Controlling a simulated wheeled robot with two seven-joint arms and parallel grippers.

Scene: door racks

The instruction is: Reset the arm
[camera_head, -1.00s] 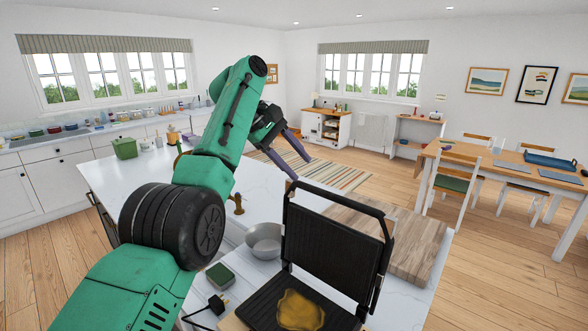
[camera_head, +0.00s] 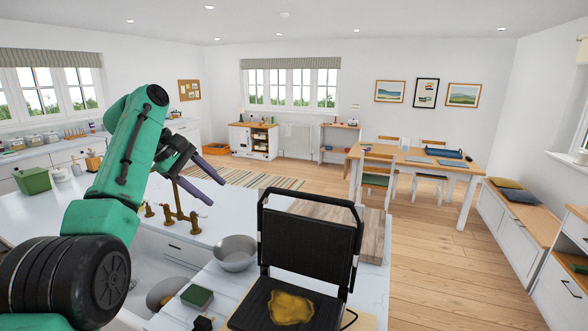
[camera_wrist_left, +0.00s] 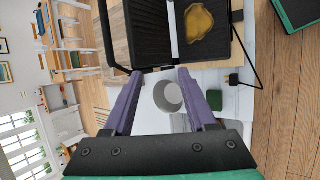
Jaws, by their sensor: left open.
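My left arm rises from the lower left in the head view. Its left gripper (camera_head: 206,180) has purple fingers spread apart with nothing between them, held in the air above the island counter. In the left wrist view the gripper (camera_wrist_left: 152,105) also shows open, its two purple fingers on either side of a view of the counter and a grey bowl. My right gripper is not in view.
An open black grill (camera_head: 310,247) with a yellow-brown food piece (camera_head: 291,308) stands on the white counter (camera_head: 215,215). Near it are a metal bowl (camera_head: 236,253), a green box (camera_head: 197,296), a wooden board (camera_head: 373,236) and a brass tap (camera_head: 180,213). Wooden floor (camera_head: 440,265) lies beyond.

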